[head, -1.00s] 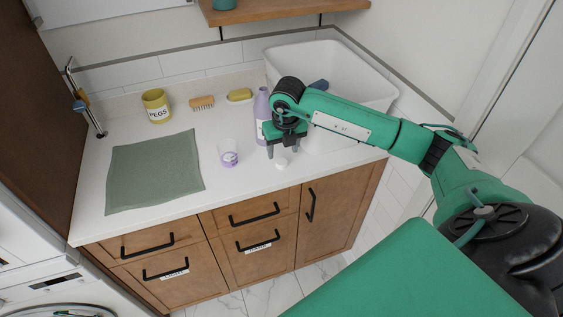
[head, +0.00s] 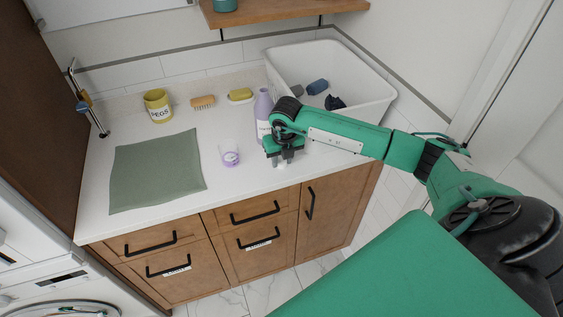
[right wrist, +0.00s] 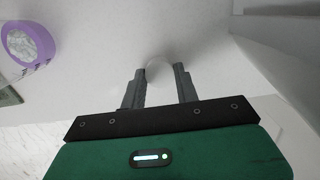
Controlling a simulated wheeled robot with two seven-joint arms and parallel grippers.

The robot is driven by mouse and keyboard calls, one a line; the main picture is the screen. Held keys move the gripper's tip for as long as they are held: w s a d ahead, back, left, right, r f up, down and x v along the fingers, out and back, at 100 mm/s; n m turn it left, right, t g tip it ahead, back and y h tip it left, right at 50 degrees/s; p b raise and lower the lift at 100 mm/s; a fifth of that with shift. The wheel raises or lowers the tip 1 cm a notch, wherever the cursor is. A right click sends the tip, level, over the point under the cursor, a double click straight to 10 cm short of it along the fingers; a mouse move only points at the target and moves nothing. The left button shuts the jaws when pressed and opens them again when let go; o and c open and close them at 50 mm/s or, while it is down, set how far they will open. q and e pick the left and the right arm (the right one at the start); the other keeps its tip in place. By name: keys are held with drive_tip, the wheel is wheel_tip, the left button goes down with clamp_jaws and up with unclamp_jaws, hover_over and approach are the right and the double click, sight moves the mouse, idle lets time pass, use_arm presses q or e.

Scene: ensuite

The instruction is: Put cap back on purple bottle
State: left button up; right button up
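The purple bottle (head: 263,103) stands upright on the counter, just behind and left of my right gripper, which hides part of it. The small white cap (right wrist: 159,70) lies on the white counter between the fingertips of my right gripper (right wrist: 160,76). The fingers are apart, one on each side of the cap, with no clear grip on it. In the head view my right gripper (head: 284,159) points down at the counter near its front edge and mostly hides the cap. My left gripper is out of view.
A clear cup with purple (head: 229,156) stands left of the gripper, near a green cloth (head: 155,172). A yellow peg pot (head: 157,106), a brush (head: 203,102) and a yellow sponge (head: 240,95) line the back. A white basin (head: 365,95) with dark items is at right.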

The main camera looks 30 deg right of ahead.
sight(282, 162)
drive_tip(key=c, duration=0.3)
drive_tip(key=shift+r, duration=0.2)
drive_tip(key=shift+r+b, duration=2.25)
drive_tip(key=shift+r, duration=7.6)
